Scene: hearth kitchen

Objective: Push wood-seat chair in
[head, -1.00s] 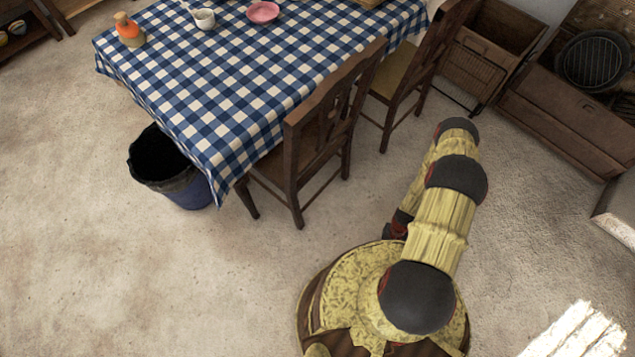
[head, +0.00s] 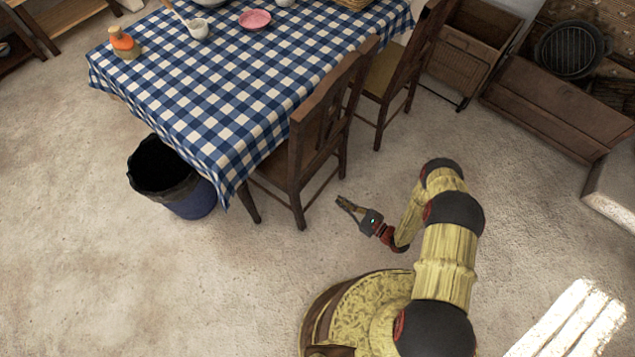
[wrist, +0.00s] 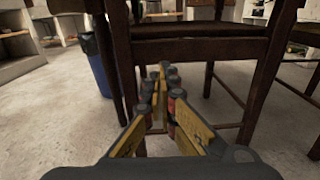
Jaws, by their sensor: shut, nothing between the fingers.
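The near chair (head: 296,155) is dark wood with a brown wooden seat and a slatted back. It stands upright at the near right side of the table (head: 222,92), its seat partly under the table's edge. In the wrist view, its back rail and legs (wrist: 200,49) fill the upper middle. My gripper (head: 342,202) is low, just to the right of the chair's back legs, pointing towards it. A gap of floor shows between them in the head view. The fingers also show in the wrist view (wrist: 162,76), converged at the tips and empty.
A second chair (head: 390,72) with a tan seat stands farther along the same side. A blue bin (head: 195,200) stands by the table's near corner. A wooden chest (head: 555,108) is at the right. The floor around my base is mostly clear.

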